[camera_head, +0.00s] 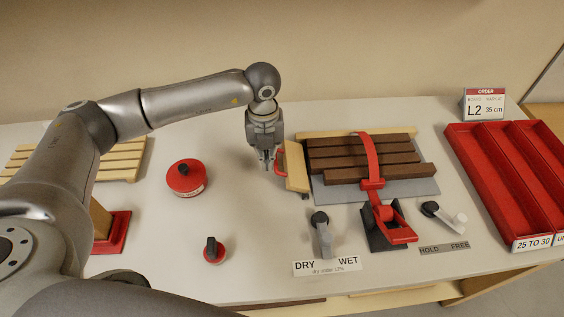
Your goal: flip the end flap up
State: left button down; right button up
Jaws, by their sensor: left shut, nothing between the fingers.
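The end flap (296,167) is a light wooden panel at the left end of a stack of dark brown boards (365,155). It has a red handle (280,163) on its left side. I cannot tell its exact tilt. My left gripper (270,165) points down just left of the flap, with its shut, empty fingertips close to the red handle. Whether they touch the handle is not clear. A red clamp strap (370,160) crosses over the boards, which rest on a grey plate (420,187). My right gripper is not in view.
Left of the flap stand a round red container (186,178) and a small black-knobbed piece (213,250). In front are a DRY/WET lever (323,235), a red clamp lever (392,222) and a HOLD/FREE lever (444,216). A red divided tray (505,175) fills the right.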

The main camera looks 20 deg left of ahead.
pick_arm(q)
jog(key=shift+w+d, duration=0.15)
jog(key=shift+d, duration=0.1)
notch_tip(320, 180, up, 13)
jog(key=a+p, duration=0.1)
jog(key=p, duration=0.6)
jog(key=shift+s, duration=0.25)
dwell(0.5)
